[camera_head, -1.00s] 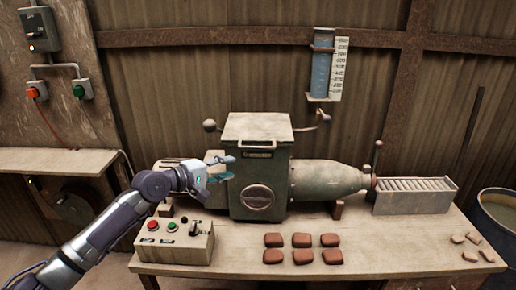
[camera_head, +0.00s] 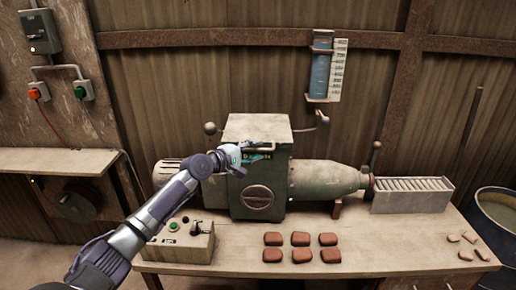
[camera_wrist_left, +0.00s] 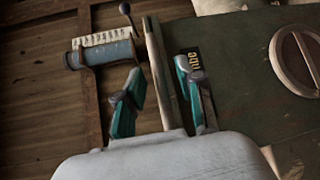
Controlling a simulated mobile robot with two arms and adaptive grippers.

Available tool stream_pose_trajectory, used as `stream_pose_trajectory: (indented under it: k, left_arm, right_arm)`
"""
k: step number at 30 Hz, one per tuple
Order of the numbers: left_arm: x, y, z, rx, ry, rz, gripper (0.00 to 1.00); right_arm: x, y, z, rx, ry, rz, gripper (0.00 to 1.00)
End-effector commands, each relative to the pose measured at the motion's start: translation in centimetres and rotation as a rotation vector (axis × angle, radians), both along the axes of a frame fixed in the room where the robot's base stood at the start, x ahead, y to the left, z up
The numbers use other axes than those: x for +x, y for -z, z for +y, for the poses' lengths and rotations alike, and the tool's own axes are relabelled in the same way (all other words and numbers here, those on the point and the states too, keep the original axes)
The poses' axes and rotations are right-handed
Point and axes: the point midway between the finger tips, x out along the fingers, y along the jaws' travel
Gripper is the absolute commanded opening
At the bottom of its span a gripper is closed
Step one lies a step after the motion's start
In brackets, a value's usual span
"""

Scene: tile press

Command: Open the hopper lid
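The hopper lid (camera_head: 257,126) is a flat pale plate lying shut on top of the green machine's square hopper (camera_head: 260,176). Its front handle is mostly covered by my left gripper (camera_head: 258,150). That gripper is at the lid's front edge, above the round plate. In the left wrist view the two teal fingers (camera_wrist_left: 158,95) are apart, with the pale lid edge (camera_wrist_left: 157,65) running between them and gaps showing beside it. Whether a finger touches the lid or handle cannot be told. My right gripper is not in view.
A control box (camera_head: 178,243) stands on the table below my left arm. Several red-brown tiles (camera_head: 300,239) lie in front of the machine. A slotted rack (camera_head: 412,197) is at the right. A gauge (camera_head: 320,70) hangs on the wall behind.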

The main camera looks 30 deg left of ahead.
Motion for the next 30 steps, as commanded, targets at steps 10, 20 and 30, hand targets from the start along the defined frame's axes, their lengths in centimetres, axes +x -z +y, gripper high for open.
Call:
stream_pose_trajectory:
  k: [10,20,30]
  left_arm:
    - [1.45,0.24,-0.43,0.001,0.001,0.001,0.37]
    - [1.41,0.24,-0.42,0.001,0.001,0.001,0.06]
    - [1.39,0.3,-0.42,0.001,0.001,0.002,0.0]
  right_arm:
    - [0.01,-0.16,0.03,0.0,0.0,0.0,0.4]
    - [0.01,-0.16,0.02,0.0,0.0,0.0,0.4]
    - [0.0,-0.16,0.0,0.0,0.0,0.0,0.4]
